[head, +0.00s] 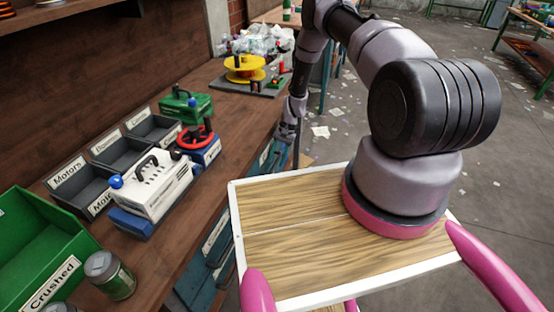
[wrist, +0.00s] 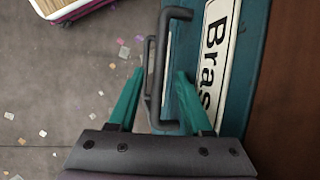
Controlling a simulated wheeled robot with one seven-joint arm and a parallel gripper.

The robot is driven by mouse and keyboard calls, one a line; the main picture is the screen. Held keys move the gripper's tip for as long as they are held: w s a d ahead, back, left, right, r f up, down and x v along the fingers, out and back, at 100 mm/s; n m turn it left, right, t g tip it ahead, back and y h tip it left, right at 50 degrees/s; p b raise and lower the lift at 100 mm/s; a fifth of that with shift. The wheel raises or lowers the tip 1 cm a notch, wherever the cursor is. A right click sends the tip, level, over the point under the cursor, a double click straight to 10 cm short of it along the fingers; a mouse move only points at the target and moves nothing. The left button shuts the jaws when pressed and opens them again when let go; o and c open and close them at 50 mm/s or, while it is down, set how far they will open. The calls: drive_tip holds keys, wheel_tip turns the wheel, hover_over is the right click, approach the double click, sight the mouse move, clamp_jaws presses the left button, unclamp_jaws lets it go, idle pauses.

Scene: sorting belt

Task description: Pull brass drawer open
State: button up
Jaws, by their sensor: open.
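The brass drawer's teal front (wrist: 256,75) fills the right of the wrist view. Its white label (wrist: 214,60) reads "Bras", the rest cut off or hidden. A dark bar handle (wrist: 160,55) stands out from the front. My gripper (wrist: 158,74) is open, one teal finger on each side of the handle bar; I cannot tell whether either finger touches it. In the head view, the end of my arm (head: 288,130) is at the bench's front edge, and the fingers and this drawer's handle are not clear there.
The wooden bench (head: 235,110) carries a green "Crushed" bin (head: 30,285), grey labelled trays (head: 80,188), a white device (head: 155,188) and a yellow spool (head: 245,68). Teal drawer fronts (head: 195,283) lie under its edge. Littered floor (head: 335,130) lies to the right.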

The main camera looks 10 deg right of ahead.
drive_tip(key=shift+f, duration=0.1)
clamp_jaws()
idle(1.4)
